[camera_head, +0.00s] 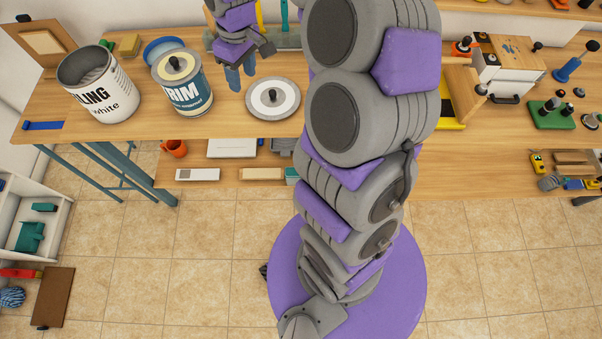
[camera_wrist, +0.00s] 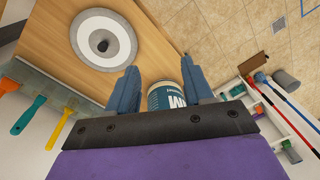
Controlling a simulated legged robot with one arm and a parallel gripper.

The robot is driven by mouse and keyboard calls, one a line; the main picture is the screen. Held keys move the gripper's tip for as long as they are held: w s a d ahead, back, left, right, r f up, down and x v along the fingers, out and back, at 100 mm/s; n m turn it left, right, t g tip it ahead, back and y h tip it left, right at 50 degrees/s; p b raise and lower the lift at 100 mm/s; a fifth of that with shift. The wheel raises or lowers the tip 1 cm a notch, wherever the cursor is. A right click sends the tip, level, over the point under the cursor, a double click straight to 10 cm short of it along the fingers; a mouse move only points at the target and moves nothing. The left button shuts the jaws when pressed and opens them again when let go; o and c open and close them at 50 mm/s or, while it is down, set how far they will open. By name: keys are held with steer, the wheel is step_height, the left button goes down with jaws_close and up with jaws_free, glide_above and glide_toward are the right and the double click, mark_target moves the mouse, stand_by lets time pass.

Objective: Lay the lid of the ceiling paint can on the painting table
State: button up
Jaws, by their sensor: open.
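The ceiling paint can (camera_head: 100,88), white with black lettering, stands open at the left of the painting table (camera_head: 225,122). A round pale lid (camera_head: 259,104) with a grey centre and dark knob lies flat on the table, right of the trim can. It also shows in the wrist view (camera_wrist: 89,27). The trim paint can (camera_head: 184,90) has its lid with a dark knob on; part of it shows beyond my fingers in the wrist view (camera_wrist: 165,98). My gripper (camera_head: 240,78) is open and empty, above the table between the trim can and the loose lid, apart from both.
A blue round item (camera_head: 160,47) sits behind the trim can. An orange mug (camera_head: 174,148) stands on the lower shelf. The table's front strip is mostly clear.

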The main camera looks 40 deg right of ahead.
steer(key=s+a+r+m, duration=0.1)
steer(key=s+a+m, duration=0.1)
steer(key=s, duration=1.3)
steer(key=s+a+r+m+g+h, duration=0.1)
steer(key=s+a+r+m, duration=0.1)
steer(key=s, duration=1.4)
steer(key=shift+a+m+g, duration=0.3)
steer(key=shift+a+m, duration=0.15)
steer(key=shift+m, duration=0.15)
